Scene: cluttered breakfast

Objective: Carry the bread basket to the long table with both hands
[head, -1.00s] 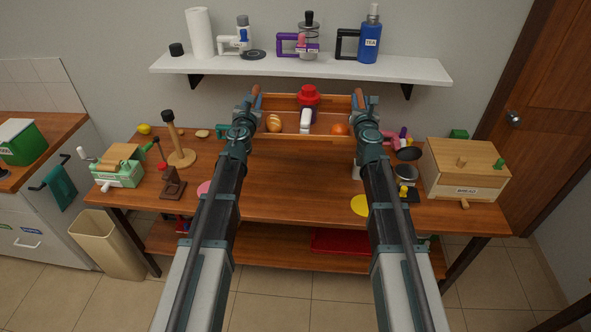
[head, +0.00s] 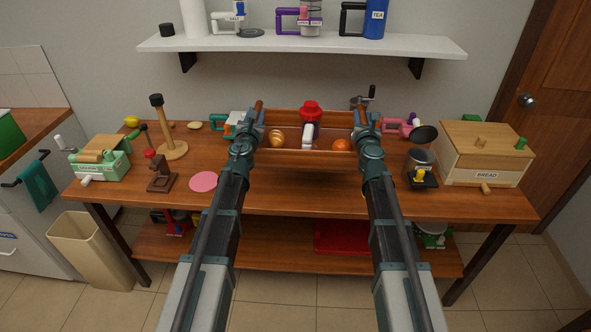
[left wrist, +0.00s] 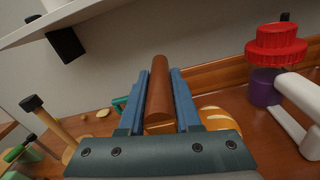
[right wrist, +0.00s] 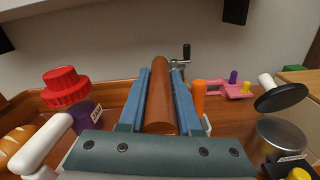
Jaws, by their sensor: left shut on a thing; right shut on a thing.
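The bread basket (head: 318,155) is a shallow wooden box with a brown bar handle at each end, over the back part of the long table (head: 285,190). It holds a bread roll (head: 277,138), a red-lidded jar (head: 311,108) with a white handle and an orange thing (head: 340,145). My left gripper (head: 255,115) is shut on its left handle (left wrist: 158,95). My right gripper (head: 366,120) is shut on its right handle (right wrist: 160,95). The basket looks level. I cannot tell whether its underside touches the tabletop.
A wall shelf (head: 300,47) hangs behind and above. On the table's left are a green machine (head: 100,160), a paper-towel stand (head: 170,125) and a pink disc (head: 203,181). On the right are a metal canister (head: 419,160) and a bread box (head: 487,150). The middle front is clear.

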